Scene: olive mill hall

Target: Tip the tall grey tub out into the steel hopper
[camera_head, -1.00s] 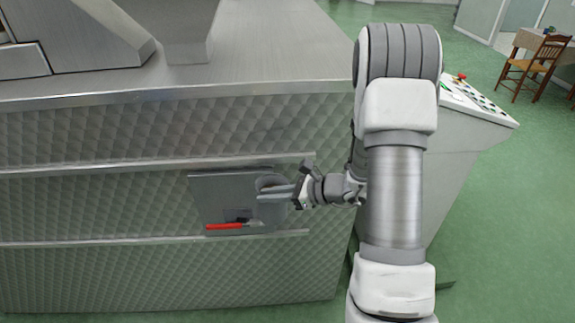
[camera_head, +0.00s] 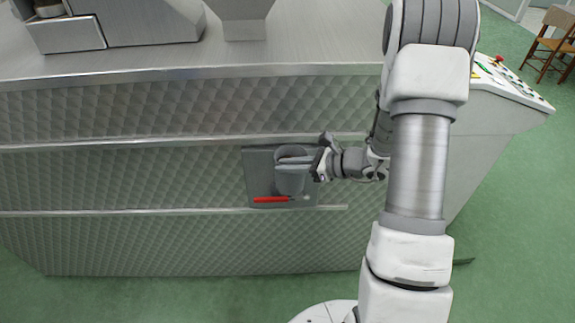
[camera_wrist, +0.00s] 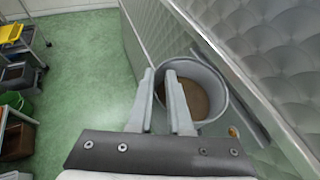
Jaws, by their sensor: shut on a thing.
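The tall grey tub (camera_head: 291,180) is in front of the quilted steel wall in the head view. In the wrist view it (camera_wrist: 222,88) shows its round open mouth, with brown stuff inside. My gripper (camera_head: 300,163) comes from the right and is shut on the tub's rim; in the wrist view its fingers (camera_wrist: 166,78) pinch the near-left wall. The tub looks about upright. I cannot tell how far it is above the shelf behind. A tapered steel piece (camera_head: 245,18) is cut off by the top edge; whether it is the hopper I cannot tell.
A grey shelf plate (camera_head: 259,175) on the wall bears a red-handled tool (camera_head: 271,199). The steel top (camera_head: 310,45) is clear right of the tapered piece. A control panel (camera_head: 505,85) stands at right. In the wrist view, green floor (camera_wrist: 85,65) is open, with a trolley (camera_wrist: 20,72) at left.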

